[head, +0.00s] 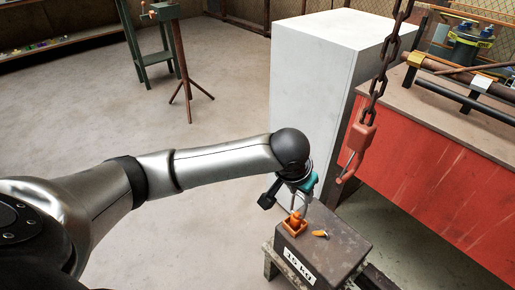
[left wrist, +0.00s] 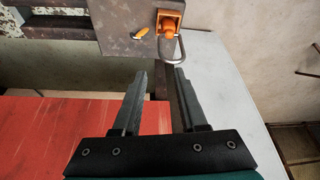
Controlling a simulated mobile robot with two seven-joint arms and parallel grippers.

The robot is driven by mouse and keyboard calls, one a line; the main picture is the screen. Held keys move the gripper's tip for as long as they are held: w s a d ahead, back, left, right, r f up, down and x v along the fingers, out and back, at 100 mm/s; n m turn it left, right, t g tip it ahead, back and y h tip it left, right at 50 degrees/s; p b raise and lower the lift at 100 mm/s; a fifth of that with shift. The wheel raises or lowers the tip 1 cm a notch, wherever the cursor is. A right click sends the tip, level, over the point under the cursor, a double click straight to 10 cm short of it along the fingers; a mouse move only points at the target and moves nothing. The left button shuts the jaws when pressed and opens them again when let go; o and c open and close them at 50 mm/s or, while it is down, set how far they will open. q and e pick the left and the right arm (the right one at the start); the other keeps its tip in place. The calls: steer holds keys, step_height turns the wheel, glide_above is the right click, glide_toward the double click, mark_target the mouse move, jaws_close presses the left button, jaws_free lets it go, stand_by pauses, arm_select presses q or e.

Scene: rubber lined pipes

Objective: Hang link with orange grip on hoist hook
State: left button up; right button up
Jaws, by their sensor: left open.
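The link with the orange grip (left wrist: 170,20) stands in an orange square holder (head: 288,228) on top of a dark weight block (head: 345,247) marked 15 kg. In the left wrist view its bent metal loop (left wrist: 183,46) reaches down near the right fingertip. My left gripper (head: 301,207) is over the block, close to the link and partly covering it in the head view. Its fingers (left wrist: 162,72) are open with nothing between them; the link is just beyond the tips. The hoist hook (head: 350,166) hangs with its red body (head: 361,137) to the right of and above the block.
A small orange piece (head: 320,234) lies on the block beside the holder. The chain (head: 380,75) hangs in front of a white cabinet (head: 312,75). A red workbench (head: 440,165) with pipes stands at the right. Open floor lies to the left.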

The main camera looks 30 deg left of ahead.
arm_select(q)
steer(key=s+a+f, duration=0.1)
steer(key=s+f, duration=0.2)
steer(key=f, duration=0.8)
steer(key=s+a+f, duration=0.1)
steer(key=s+f, duration=0.2)
steer(key=f, duration=0.7)
steer(key=s+a+f+g, duration=0.1)
steer(key=s+a+f, duration=0.1)
steer(key=s+f, duration=0.5)
steer(key=s+a+f+g, duration=0.1)
steer(key=s+a+f, duration=0.1)
steer(key=s+f, duration=0.6)
steer(key=s, duration=0.7)
steer(key=shift+s+y, duration=0.25)
steer(key=shift+y, duration=0.15)
steer(key=shift+r, duration=0.1)
